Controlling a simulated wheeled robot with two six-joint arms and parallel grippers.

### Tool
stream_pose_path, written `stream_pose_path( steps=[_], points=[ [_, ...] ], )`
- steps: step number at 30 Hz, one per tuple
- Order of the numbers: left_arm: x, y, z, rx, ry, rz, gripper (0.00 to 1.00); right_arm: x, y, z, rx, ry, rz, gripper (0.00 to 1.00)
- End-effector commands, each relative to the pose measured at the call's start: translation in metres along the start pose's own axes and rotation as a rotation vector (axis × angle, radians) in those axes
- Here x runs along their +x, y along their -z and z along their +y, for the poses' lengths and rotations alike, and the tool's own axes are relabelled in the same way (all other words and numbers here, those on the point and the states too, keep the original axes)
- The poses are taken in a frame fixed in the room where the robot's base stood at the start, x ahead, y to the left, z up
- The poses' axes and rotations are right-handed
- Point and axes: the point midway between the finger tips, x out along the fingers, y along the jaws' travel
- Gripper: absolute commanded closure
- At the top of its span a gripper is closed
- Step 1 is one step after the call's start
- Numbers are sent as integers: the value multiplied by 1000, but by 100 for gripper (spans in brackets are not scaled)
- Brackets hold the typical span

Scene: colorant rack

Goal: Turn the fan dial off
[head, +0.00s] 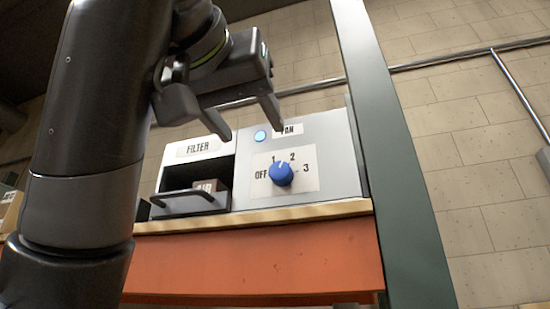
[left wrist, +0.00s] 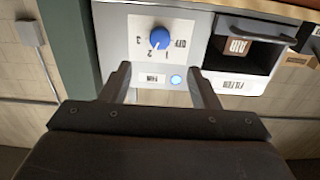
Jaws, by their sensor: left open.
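The blue fan dial (head: 281,174) sits on a white label marked OFF, 1, 2 and 3 on the front of a grey fan panel (head: 338,140). A small pale mark on the dial seems to point up, around 1 and 2; the exact setting is hard to tell. My left gripper (head: 250,130) is open and empty, above and in front of the dial. In the left wrist view, the dial (left wrist: 160,38) appears upside down, beyond the fingertips (left wrist: 159,68) and roughly centred between them, apart from both. My right gripper is in neither view.
A lit blue round light (head: 260,136) is beside the FAN label. Left of the panel is a FILTER compartment with a dark handle (head: 185,197) and a box inside. A green post (head: 395,150) stands close on the right. An orange-fronted shelf (head: 260,262) runs below.

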Motion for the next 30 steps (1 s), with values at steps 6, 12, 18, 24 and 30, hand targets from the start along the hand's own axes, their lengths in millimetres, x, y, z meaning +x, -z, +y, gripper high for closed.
stream_pose_path(
  steps=[6,12,18,24,30],
  points=[
    [25,5,0,0,-1,-2,45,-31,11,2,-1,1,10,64],
    [56,4,0,0,-1,-4,45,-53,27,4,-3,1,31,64],
    [92,2,0,-1,-1,-4,45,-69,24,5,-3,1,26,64],
    [112,1,0,0,0,-1,45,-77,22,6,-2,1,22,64],
    [116,0,0,0,0,0,45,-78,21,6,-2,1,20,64]
  ],
)
